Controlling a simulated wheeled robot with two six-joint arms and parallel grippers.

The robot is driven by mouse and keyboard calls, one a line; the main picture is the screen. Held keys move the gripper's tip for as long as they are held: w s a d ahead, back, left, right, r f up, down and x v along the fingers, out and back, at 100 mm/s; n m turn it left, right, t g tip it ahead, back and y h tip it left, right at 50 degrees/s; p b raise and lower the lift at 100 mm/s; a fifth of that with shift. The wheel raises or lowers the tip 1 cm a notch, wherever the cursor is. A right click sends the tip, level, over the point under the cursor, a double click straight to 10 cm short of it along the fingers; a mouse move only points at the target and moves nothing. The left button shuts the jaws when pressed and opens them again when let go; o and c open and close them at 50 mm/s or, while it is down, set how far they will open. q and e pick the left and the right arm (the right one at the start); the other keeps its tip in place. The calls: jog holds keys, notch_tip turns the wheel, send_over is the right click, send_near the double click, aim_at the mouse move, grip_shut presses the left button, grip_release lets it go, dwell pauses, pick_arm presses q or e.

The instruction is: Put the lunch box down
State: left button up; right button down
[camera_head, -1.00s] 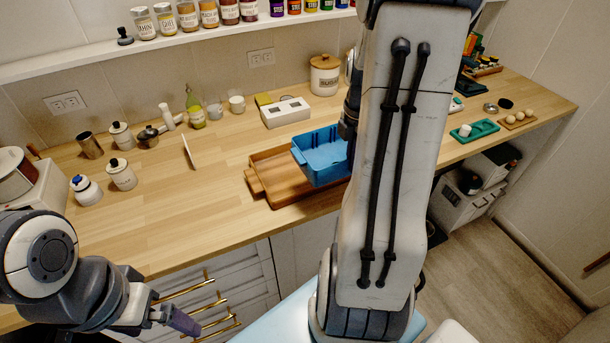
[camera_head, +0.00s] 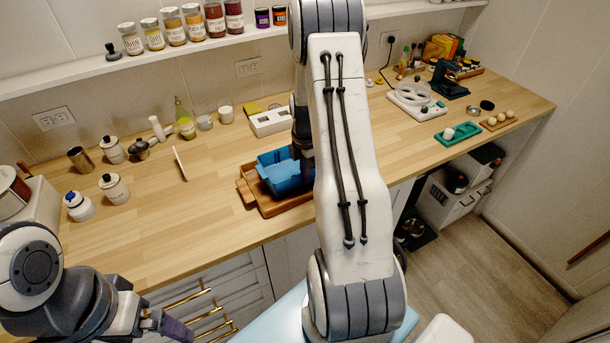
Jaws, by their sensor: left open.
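The blue lunch box (camera_head: 281,181) is an open-topped box at the wooden tray (camera_head: 247,194) on the counter. It looks low in the tray, but I cannot tell whether its base touches. My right gripper (camera_head: 304,158) is at the box's right side, pointing down. My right arm hides most of its fingers and the right end of box and tray, so its grip does not show. My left gripper (camera_head: 176,327) is open and empty at the lower left, in front of the drawers, away from the box.
Left of the tray the counter (camera_head: 190,215) has clear room. A white device (camera_head: 270,122) is behind the tray. A scale (camera_head: 416,101) and a green tray (camera_head: 458,133) are at right.

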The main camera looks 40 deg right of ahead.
jog(key=shift+f, duration=0.75)
jog(key=shift+f, duration=0.1)
jog(key=shift+f, duration=0.15)
jog(key=c, duration=1.1)
grip_release()
